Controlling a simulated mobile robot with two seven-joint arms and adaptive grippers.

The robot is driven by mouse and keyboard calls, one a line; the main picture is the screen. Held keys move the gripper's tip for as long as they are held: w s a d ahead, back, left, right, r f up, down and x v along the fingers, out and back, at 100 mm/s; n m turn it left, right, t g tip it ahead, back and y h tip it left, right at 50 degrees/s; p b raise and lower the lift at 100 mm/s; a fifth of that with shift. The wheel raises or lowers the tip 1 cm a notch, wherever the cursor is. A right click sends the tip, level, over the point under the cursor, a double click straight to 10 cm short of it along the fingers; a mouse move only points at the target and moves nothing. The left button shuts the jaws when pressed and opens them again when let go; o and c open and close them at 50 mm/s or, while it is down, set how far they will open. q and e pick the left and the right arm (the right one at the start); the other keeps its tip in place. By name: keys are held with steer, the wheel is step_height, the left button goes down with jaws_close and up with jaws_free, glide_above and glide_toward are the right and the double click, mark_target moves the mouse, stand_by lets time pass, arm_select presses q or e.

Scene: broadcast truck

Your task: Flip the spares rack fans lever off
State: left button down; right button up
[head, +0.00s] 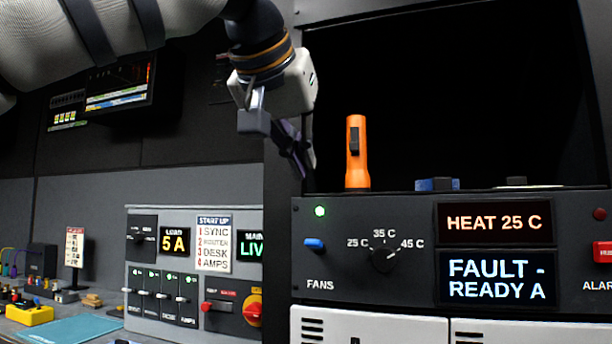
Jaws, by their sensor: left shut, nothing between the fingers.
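The fans lever (314,244) is a small blue-tipped lever on the dark front panel of the rack (400,282), above the label FANS. A green lamp (320,211) is lit just above it. The lever's tip points to the left or towards me; its exact tilt is hard to tell. My left gripper (301,162) comes in from the top left and points down. It is shut and empty, above the lever and the rack's top edge, touching neither as far as I can see. My right gripper is not in view.
An orange flashlight (357,160) stands on the rack top, with a blue item (437,184) to its right. A dial (385,254) and displays reading HEAT 25 C (495,223) and FAULT - READY A (497,278) sit right of the lever. Another control panel (190,275) stands left.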

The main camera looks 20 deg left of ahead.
mark_target(322, 206)
arm_select(q)
steer(key=x, duration=0.8)
steer(key=shift+w+f, duration=0.1)
steer(key=shift+f, duration=0.1)
steer(key=shift+s+f, duration=0.3)
steer(key=shift+f, duration=0.25)
steer(key=shift+s+f, duration=0.25)
steer(key=shift+f, duration=0.25)
steer(key=shift+s+f, duration=0.25)
steer(key=shift+f, duration=0.35)
